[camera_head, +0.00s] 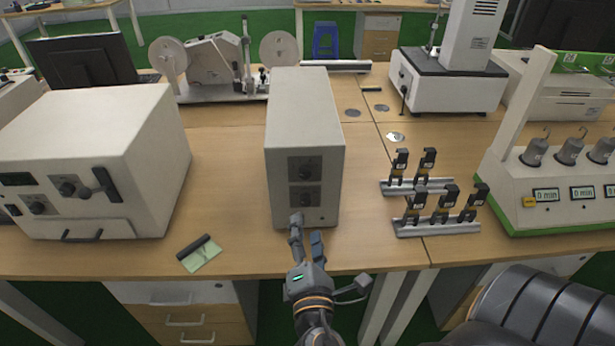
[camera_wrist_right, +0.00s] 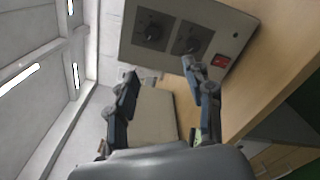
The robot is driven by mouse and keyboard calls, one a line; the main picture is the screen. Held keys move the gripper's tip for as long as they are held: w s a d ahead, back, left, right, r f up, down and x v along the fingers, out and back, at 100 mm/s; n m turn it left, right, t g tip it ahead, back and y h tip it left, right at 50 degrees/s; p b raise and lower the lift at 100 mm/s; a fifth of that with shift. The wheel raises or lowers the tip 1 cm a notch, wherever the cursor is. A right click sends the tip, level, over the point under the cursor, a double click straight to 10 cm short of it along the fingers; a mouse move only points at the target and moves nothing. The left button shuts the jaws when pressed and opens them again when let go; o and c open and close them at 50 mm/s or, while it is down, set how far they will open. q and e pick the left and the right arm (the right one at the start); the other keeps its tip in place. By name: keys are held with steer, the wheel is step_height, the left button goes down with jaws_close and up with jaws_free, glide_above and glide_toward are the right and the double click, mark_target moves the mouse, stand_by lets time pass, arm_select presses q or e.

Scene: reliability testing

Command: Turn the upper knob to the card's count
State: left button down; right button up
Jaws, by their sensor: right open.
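A tall beige box (camera_head: 302,110) stands at the middle of the table. Its front has an upper knob (camera_head: 305,168) and a lower knob (camera_head: 305,196), each on a dark square plate. In the right wrist view the upper knob (camera_wrist_right: 150,33) and lower knob (camera_wrist_right: 192,42) show side by side. My right gripper (camera_head: 307,229) is open and empty, in front of the box's lower front. In the wrist view one fingertip overlaps the lower knob's plate; I cannot tell if it touches. A pale green card (camera_head: 204,258) lies on the table, its marks too small to read. My left gripper is not in view.
A red switch (camera_wrist_right: 219,61) sits beside the lower knob. A dark bar (camera_head: 193,247) lies at the card's edge. A white oven-like unit (camera_head: 110,125) stands left. Racks with black-and-yellow clamps (camera_head: 437,227) stand right. Bare tabletop lies between the box and the left unit.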

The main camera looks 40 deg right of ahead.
steer(key=r, duration=0.1)
steer(key=p, duration=0.3)
glide_toward(306, 176)
steer(key=shift+h, duration=0.3)
steer(key=x, duration=0.7)
steer(key=shift+w, duration=0.2)
steer(key=shift+w+d+f, duration=0.1)
steer(key=shift+w+d, duration=0.15)
steer(key=shift+w, duration=0.25)
jaws_close()
